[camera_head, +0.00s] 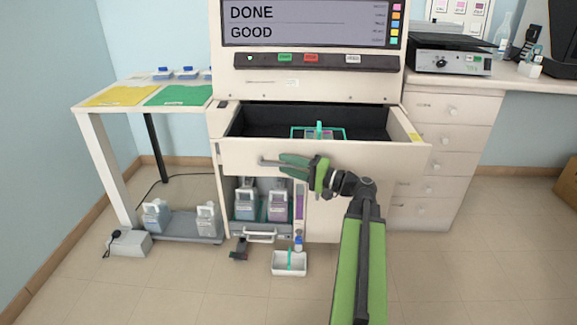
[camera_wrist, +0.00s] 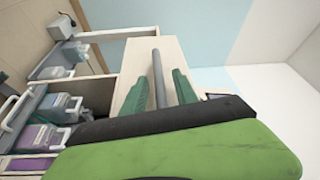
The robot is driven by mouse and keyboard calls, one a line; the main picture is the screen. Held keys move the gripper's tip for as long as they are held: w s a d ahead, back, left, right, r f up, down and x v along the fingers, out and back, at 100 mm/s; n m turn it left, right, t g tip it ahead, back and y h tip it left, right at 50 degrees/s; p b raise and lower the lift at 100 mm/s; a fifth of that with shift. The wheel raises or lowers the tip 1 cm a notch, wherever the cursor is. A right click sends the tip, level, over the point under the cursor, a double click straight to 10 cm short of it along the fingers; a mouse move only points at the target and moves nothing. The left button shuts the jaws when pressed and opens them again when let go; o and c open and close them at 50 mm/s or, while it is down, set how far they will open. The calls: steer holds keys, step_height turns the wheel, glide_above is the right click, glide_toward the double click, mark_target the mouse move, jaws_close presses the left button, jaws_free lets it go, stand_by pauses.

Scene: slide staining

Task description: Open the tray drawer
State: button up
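The tray drawer (camera_head: 390,158) of the stainer stands pulled out, its dark inside showing in the head view. Its front panel also shows in the wrist view (camera_wrist: 170,50). A teal-framed slide rack with an upright handle (camera_head: 319,130) sits in the drawer. My gripper (camera_head: 284,164) is at the drawer front, at the grey bar handle (camera_head: 267,162). In the wrist view the green fingers (camera_wrist: 161,84) are apart, one on each side of the handle bar (camera_wrist: 157,70), with gaps visible between fingers and bar.
The screen (camera_head: 305,22) above reads DONE GOOD. An open bay below holds bottles (camera_head: 277,205). A small white tray (camera_head: 289,265) is low in front. A side table with yellow and green mats (camera_head: 120,95) stands left; a drawer cabinet (camera_head: 430,160) stands right.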

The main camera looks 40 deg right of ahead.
steer(key=shift+s+d, duration=0.1)
steer(key=shift+d, duration=0.05)
steer(key=shift+s+d, duration=0.15)
steer(key=shift+s, duration=0.15)
steer(key=b+v, duration=0.1)
steer(key=v, duration=1.5)
steer(key=shift+s+d, duration=0.15)
steer(key=shift+s, duration=0.1)
steer(key=shift+f, duration=0.1)
